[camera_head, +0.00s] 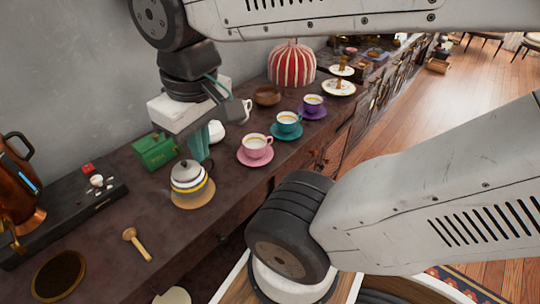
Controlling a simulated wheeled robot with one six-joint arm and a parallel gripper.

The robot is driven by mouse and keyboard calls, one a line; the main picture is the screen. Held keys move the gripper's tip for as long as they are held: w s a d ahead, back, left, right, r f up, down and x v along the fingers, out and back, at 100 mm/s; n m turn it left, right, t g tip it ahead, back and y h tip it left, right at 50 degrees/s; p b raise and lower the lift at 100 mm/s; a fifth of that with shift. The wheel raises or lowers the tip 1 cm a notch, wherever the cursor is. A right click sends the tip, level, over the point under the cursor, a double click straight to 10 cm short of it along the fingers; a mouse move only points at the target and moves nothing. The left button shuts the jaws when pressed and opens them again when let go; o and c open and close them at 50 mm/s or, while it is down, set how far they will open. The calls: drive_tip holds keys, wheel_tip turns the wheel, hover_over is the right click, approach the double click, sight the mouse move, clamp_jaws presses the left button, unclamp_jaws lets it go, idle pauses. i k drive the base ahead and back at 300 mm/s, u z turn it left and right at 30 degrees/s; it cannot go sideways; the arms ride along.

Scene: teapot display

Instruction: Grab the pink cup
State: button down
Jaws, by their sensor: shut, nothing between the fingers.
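The pink cup (255,146) stands upright on its pink saucer (268,157) near the front edge of the dark counter.
A teal cup (287,122) and a purple cup (313,104) on saucers stand behind the pink one. A wooden spoon (135,242) lies on clear counter.

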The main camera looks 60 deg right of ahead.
sight(255, 145)
drive_tip(key=u, duration=0.95)
drive_tip(key=i, duration=0.25)
drive_tip(key=z, duration=2.35)
drive_tip(key=k, duration=0.5)
drive_tip(key=z, duration=1.25)
drive_tip(key=k, duration=0.7)
drive_tip(key=u, duration=0.6)
drive_tip(key=i, duration=0.5)
